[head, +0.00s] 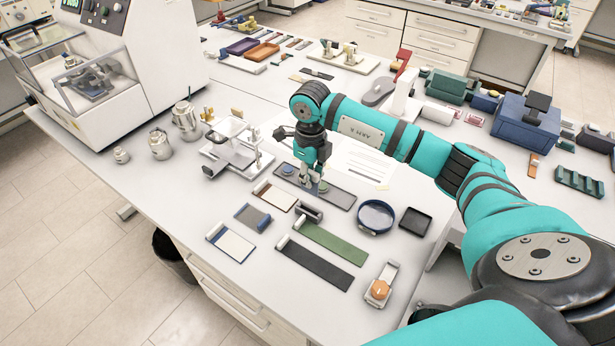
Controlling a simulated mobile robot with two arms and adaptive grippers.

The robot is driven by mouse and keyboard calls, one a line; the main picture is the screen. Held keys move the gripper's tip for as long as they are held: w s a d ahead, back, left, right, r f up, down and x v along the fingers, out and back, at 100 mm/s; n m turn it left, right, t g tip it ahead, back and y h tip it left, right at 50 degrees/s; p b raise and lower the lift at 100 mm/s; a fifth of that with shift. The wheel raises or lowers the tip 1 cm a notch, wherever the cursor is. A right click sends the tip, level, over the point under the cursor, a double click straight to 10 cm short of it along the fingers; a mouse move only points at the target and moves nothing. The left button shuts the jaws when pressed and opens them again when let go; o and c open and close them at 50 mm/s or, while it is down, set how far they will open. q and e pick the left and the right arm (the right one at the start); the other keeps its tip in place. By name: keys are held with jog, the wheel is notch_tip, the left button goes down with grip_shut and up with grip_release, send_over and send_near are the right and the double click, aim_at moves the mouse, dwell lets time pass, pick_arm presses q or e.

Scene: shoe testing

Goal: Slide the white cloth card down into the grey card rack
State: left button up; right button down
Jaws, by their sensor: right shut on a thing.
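My right gripper (306,181) points down over a long grey tray (343,199) with small round pieces. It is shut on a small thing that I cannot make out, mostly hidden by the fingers. A small dark grey block (309,211) in front of the gripper may be the grey card rack; its slots are too small to tell. A white card with a brown edge (275,196) lies flat left of the gripper. A white card with a blue edge (231,243) lies nearer the front edge. I cannot tell which is the cloth card. My left gripper is not in view.
A green strip (331,242) and a black strip (315,265) lie in front. A blue-rimmed round dish (375,217) and a black square tray (415,221) stand right of the gripper. A metal stand (232,155) and steel pots (160,144) are at left.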

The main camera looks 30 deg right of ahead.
aim_at(309, 192)
jog(key=shift+w, duration=0.1)
jog(key=shift+f+b, duration=0.85)
notch_tip(309, 192, down, 3)
jog(key=b, duration=0.2)
jog(key=shift+f+b, duration=0.15)
jog(key=shift+b, duration=0.15)
jog(key=shift+f+b, duration=0.35)
jog(key=shift+f, duration=0.1)
jog(key=shift+b, duration=0.35)
dwell(0.6)
jog(key=shift+f+b, duration=1.45)
jog(key=shift+f, duration=0.2)
